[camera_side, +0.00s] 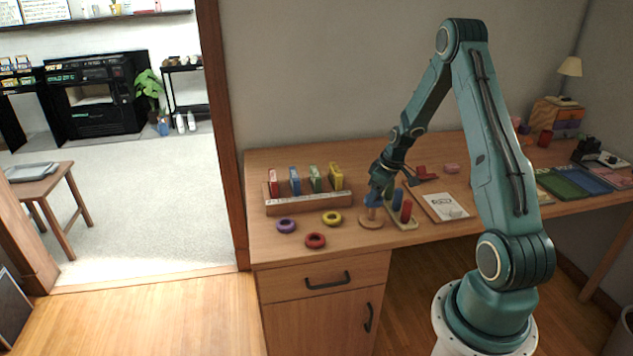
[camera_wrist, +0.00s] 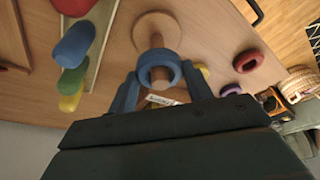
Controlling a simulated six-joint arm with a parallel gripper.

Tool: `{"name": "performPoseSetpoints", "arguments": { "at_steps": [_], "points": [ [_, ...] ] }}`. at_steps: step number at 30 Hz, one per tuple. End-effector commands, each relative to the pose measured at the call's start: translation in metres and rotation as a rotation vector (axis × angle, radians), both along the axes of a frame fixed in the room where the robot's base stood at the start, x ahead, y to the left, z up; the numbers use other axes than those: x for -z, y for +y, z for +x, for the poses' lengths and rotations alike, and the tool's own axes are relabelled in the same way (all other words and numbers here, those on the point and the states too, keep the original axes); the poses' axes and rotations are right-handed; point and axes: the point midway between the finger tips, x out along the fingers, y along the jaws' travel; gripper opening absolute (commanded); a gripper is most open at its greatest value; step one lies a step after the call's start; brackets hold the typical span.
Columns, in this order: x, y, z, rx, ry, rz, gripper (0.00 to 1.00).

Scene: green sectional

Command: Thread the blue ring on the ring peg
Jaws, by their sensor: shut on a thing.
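The ring peg is a wooden post on a round base (camera_side: 371,222), near the front of the desk; its base (camera_wrist: 143,30) also shows in the wrist view. My gripper (camera_side: 378,190) points down above it and is shut on the blue ring (camera_side: 373,200). In the wrist view, the blue ring (camera_wrist: 160,58) sits between my two fingers (camera_wrist: 160,78). The ring is at the height of the post's top, with the post's lower part visible beneath it. I cannot tell whether the post's tip is inside the hole.
Purple (camera_side: 286,225), red (camera_side: 315,240) and yellow (camera_side: 332,217) rings lie left of the peg. A wooden rack of coloured blocks (camera_side: 308,203) stands behind them.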

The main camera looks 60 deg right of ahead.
Motion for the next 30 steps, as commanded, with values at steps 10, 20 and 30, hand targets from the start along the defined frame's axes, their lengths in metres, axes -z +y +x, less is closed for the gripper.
{"name": "performPoseSetpoints", "arguments": {
  "at_steps": [10, 20, 30],
  "points": [
    [0.013, 0.0, 0.0, 0.0, 0.0, 0.0, 0.29],
    [0.024, 0.0, 0.0, 0.0, 0.001, 0.001, 0.29],
    [0.036, 0.0, 0.0, 0.001, 0.001, 0.001, 0.29]
  ]
}}
